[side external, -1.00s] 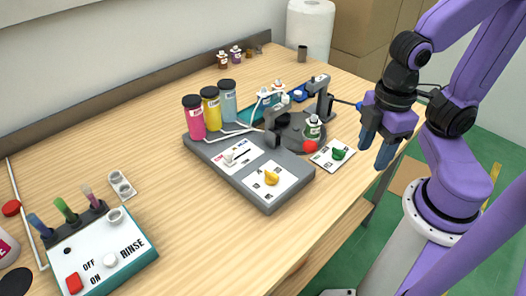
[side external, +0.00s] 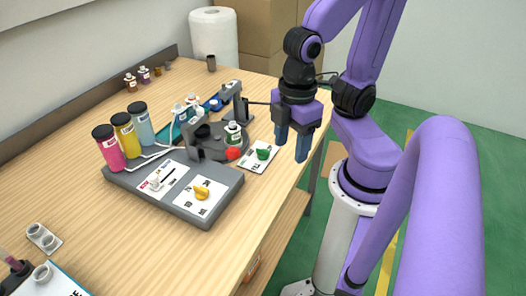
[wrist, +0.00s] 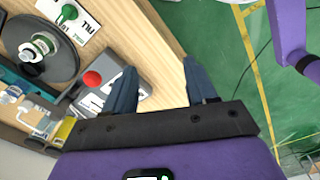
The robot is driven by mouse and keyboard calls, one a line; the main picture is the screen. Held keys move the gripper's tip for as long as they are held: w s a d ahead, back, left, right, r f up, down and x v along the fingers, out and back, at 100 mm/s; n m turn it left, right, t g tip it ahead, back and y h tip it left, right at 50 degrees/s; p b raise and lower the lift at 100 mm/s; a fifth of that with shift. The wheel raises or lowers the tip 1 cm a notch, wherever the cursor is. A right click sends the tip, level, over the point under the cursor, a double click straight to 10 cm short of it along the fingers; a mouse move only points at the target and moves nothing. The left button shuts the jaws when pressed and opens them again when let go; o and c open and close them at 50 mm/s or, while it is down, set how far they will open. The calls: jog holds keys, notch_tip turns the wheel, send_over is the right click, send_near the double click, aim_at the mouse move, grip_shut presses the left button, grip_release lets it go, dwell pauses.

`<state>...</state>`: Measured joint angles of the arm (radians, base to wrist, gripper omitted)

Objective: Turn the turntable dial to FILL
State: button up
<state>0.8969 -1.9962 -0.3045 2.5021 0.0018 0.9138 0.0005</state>
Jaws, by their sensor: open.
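A green dial (side external: 263,154) sits on a white card with markings beside the dark turntable (side external: 206,143). It also shows at the top left of the wrist view (wrist: 68,13), with lettering on its card that I cannot read surely. Its pointer setting is unclear. A yellow dial (side external: 202,192) stands on a white panel of the grey base. A labelled bottle (side external: 233,135) stands on the turntable. My gripper (side external: 291,151) is open and empty, pointing down to the right of the green dial, apart from it. In the wrist view, its fingers (wrist: 159,66) straddle the table edge.
A red knob (side external: 233,154) is close to the green dial. Pink, yellow and blue bottles (side external: 124,136) stand at the back of the grey base (side external: 212,218). A paper roll (side external: 214,38) is at the far table end.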

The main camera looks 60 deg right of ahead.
jog(key=shift+o, duration=0.7)
jog(key=shift+w, duration=0.1)
jog(key=m+g+y, duration=0.1)
jog(key=m+y, duration=0.2)
jog(key=m, duration=2.1)
send_over(263, 149)
jog(key=f, duration=0.2)
jog(key=d+m+y, duration=0.1)
jog(key=d+m, duration=0.6)
jog(key=shift+t, duration=0.4)
jog(key=x, duration=1.7)
jog(key=shift+a+f, duration=0.1)
jog(key=shift+f, duration=0.05)
jog(key=c, duration=1.1)
